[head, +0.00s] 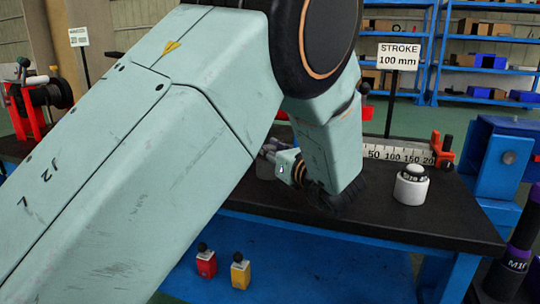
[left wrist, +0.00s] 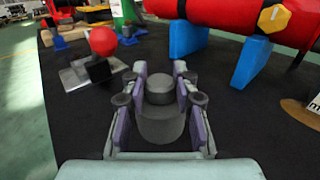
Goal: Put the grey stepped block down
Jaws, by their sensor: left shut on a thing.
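The grey stepped block (left wrist: 161,122) has a wide round lower part and a narrower round top. In the left wrist view it stands between the purple-padded fingers of my left gripper (left wrist: 160,100), which is shut on it. Black tabletop lies around and beyond it; I cannot tell whether its underside touches the top. In the head view my left arm covers most of the middle, and only a small part of the left gripper (head: 272,148) shows beside my wrist. The block cannot be made out clearly there. My right gripper is in neither view.
The black table (head: 440,228) holds a white round stand (head: 411,187) and a ruler (head: 395,154) with a stroke sign (head: 397,57). In the left wrist view a red ball on a plate (left wrist: 75,77) is at left; a red cylinder on blue supports (left wrist: 251,62) is at right.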

